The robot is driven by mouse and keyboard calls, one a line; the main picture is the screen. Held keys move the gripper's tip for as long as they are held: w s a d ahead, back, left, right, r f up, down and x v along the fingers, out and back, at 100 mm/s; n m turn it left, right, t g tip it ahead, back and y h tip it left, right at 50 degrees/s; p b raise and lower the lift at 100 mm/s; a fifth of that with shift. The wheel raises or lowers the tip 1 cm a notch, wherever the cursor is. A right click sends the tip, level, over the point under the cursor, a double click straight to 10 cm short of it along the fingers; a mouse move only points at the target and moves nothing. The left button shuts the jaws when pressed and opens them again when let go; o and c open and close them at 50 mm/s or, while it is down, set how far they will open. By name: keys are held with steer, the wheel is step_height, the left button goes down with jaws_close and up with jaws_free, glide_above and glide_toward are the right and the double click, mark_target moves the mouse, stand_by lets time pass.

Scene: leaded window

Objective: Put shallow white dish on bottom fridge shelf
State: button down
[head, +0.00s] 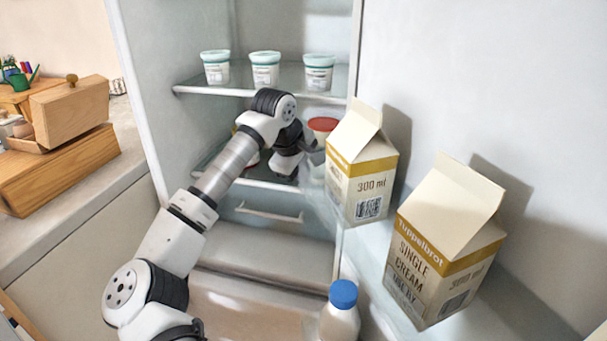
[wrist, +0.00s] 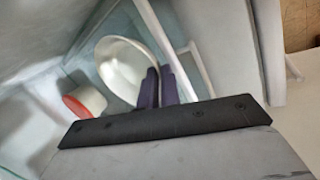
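The shallow white dish (wrist: 118,68) shows in the wrist view as a pale, shiny round bowl low over the glass fridge shelf. My gripper (wrist: 159,86) has its two dark fingers close together at the dish's right rim, one on each side of it, so it looks shut on the rim. I cannot tell whether the dish rests on the shelf. In the head view my arm reaches into the fridge to the lower glass shelf (head: 262,184). There the dish and fingertips are hidden behind my wrist.
A red-lidded tub (head: 322,125) stands near my gripper and shows in the wrist view (wrist: 85,101). Tubs (head: 264,70) line the upper shelf. Cream cartons (head: 361,165) and a blue-capped bottle (head: 342,312) are on the open door side. A drawer (head: 268,212) lies below.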

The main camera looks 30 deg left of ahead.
steer(key=c, duration=2.1)
jaws_free()
steer(key=shift+f, duration=0.2)
steer(key=o, duration=0.5)
steer(key=shift+r, duration=0.1)
steer(key=shift+r, duration=0.2)
steer(key=v, duration=1.2)
steer(key=shift+a+f, duration=0.1)
